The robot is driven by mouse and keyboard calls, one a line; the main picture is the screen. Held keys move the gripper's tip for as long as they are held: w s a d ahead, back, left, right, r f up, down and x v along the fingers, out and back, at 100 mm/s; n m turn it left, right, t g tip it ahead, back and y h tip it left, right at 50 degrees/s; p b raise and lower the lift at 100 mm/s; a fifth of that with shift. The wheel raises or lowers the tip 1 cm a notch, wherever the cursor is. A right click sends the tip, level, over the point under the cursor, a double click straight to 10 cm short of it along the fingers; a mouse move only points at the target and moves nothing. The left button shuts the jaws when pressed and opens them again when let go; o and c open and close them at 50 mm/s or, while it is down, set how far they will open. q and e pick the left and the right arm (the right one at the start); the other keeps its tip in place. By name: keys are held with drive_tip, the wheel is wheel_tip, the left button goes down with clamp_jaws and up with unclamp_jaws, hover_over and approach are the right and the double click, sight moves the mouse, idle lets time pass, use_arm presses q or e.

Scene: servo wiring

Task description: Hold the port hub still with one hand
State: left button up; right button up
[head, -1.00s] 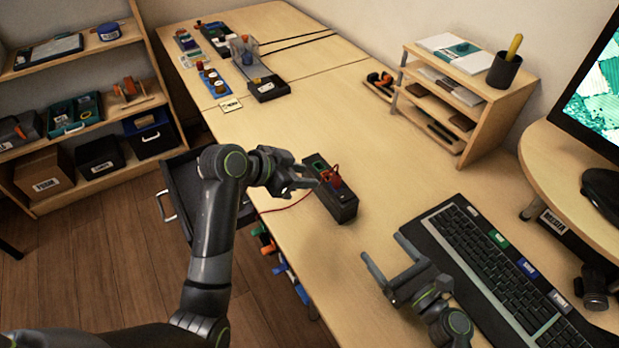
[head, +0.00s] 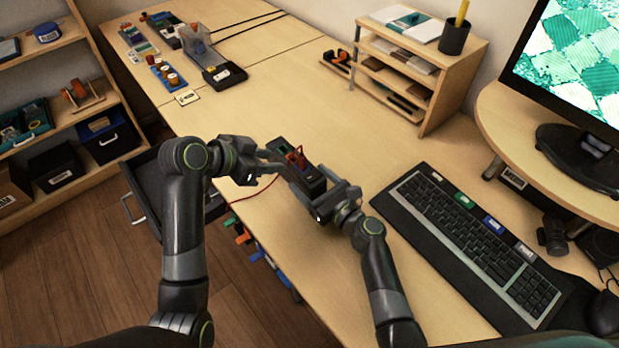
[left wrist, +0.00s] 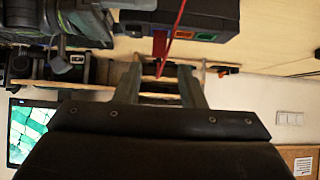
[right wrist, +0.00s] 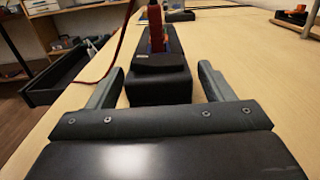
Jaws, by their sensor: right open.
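The port hub (head: 311,177) is a black box on the desk with a red plug (head: 297,158) standing in its top. It also shows in the right wrist view (right wrist: 160,88) and upside down in the left wrist view (left wrist: 215,14). My right gripper (head: 312,184) is open around the hub's near end, one finger on each side; in the right wrist view gaps show beside the hub. My left gripper (head: 275,160) is at the hub's left side, close to the plug. Its fingers stand apart, and a red cable (left wrist: 178,25) shows between and beyond them.
A keyboard (head: 470,245) lies to the right of the hub. A wooden organiser (head: 420,75) stands behind. An open drawer (head: 150,190) juts out at the desk's left edge. Several small parts lie at the far left. The desk between is clear.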

drive_tip(key=shift+w+a, duration=0.3)
drive_tip(key=shift+w, duration=0.1)
